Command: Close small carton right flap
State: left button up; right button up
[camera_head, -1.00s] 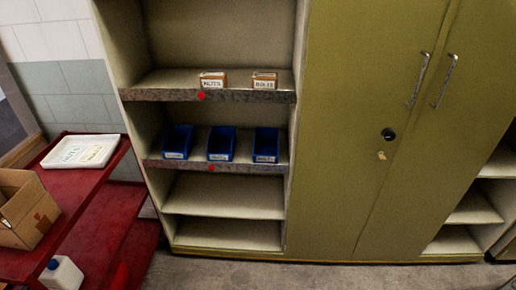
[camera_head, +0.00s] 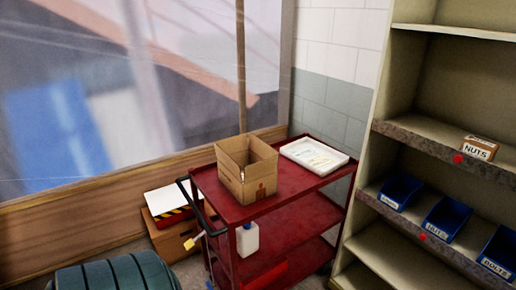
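An open cardboard carton (camera_head: 247,182) stands upright on the top deck of a red cart, left of centre in the head view. Its top is open and its upper edges stand up; I cannot tell which of them are flaps. A second small carton, labelled NUTS (camera_head: 479,148), sits on the upper shelf at the right and looks closed. Neither of my grippers is in view.
The red cart (camera_head: 318,208) also bears a white tray (camera_head: 314,156). A white jug (camera_head: 247,239) stands lower down. Blue bins (camera_head: 446,219) line a shelf at the right. A box with a striped edge (camera_head: 172,233) and a green ribbed case (camera_head: 116,273) are at lower left.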

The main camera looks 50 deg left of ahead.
aim_at(256, 171)
jog(key=u, duration=1.6)
